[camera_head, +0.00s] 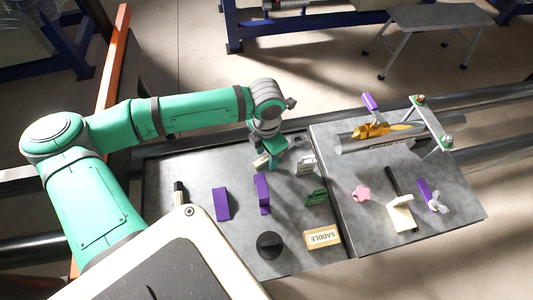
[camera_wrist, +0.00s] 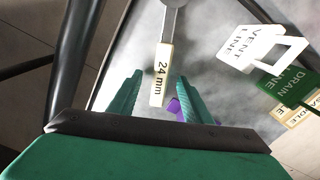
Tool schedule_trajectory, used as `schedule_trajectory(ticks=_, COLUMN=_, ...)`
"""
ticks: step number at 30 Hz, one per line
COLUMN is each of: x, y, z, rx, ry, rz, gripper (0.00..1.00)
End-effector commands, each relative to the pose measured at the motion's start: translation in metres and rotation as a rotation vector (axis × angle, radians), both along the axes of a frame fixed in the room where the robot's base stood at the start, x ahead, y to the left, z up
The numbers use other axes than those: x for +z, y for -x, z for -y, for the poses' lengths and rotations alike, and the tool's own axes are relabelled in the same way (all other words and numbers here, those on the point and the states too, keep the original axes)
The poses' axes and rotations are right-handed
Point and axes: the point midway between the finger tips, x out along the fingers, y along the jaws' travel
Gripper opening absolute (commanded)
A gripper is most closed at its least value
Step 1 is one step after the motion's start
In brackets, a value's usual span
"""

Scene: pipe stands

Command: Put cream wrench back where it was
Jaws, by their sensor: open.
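The cream wrench (camera_wrist: 162,77) shows in the wrist view as a cream handle marked "24 mm" with a grey shaft running to the top edge. In the head view a small cream end (camera_head: 261,161) shows beside my gripper (camera_head: 276,160), and the rest is hidden by the arm. In the wrist view my gripper (camera_wrist: 160,80) is open, with one green finger on each side of the handle. The handle appears apart from both fingers. I cannot tell the height of the fingers above the tray.
Right of my gripper are a white "VENT LINE" tag (camera_wrist: 258,45) and a green "DRAIN LINE" tag (camera_wrist: 290,88). Purple blocks (camera_head: 222,204), a black knob (camera_head: 269,245) and a "SADDLE" label (camera_head: 322,237) stand nearer. A pipe (camera_head: 380,135) crosses the right panel.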

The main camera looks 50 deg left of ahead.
Motion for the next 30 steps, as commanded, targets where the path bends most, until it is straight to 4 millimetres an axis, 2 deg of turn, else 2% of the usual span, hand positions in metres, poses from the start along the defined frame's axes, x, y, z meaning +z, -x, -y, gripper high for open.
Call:
schedule_trajectory(ticks=8, x=0.002, y=0.000, z=0.000, rx=0.000, ry=-0.001, rz=0.000, gripper=0.45)
schedule_trajectory(ticks=30, x=0.040, y=0.000, z=0.000, rx=0.000, ry=-0.001, rz=0.000, gripper=0.45)
